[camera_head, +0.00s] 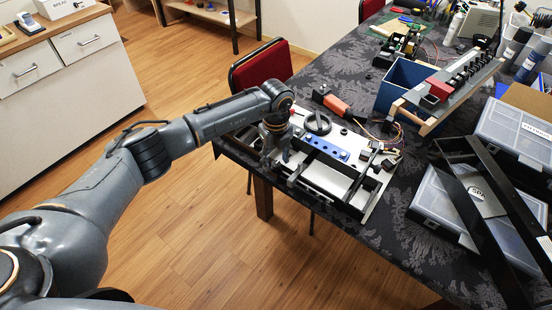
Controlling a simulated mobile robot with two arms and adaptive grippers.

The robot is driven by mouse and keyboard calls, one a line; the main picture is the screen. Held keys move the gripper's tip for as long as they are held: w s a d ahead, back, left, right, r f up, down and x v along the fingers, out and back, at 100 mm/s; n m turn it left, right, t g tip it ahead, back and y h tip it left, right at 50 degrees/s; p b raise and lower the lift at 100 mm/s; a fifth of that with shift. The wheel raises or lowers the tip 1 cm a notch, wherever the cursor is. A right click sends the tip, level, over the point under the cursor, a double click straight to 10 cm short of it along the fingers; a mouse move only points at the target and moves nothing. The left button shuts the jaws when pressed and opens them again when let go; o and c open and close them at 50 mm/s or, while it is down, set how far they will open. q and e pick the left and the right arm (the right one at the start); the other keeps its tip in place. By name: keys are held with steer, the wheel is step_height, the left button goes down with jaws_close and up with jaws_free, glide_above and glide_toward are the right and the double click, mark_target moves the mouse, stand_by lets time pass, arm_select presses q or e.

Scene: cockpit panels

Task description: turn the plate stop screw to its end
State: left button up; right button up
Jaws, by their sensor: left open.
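A flat metal plate assembly (322,177) lies near the left edge of the dark patterned table. It carries a blue bar (326,147) with several holes, dark rails and a black round handwheel (317,123). My left gripper (272,163) points down at the assembly's left end, beside the blue bar. It is open; its fingertips are small here, and I cannot tell whether they touch anything. I cannot pick out the plate stop screw; it may be hidden by the gripper. My right gripper is not in view.
An orange-and-black tool (334,104) lies behind the assembly, with loose wires to its right. A blue box (402,84) and a rack with a red block (437,86) stand farther right. Clear-lidded cases (458,203) fill the right side. A red chair (259,66) stands behind my arm.

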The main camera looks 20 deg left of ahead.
mark_target(276, 164)
arm_select(q)
step_height(276, 164, up, 12)
stand_by(0.4)
steer(key=shift+f, duration=0.2)
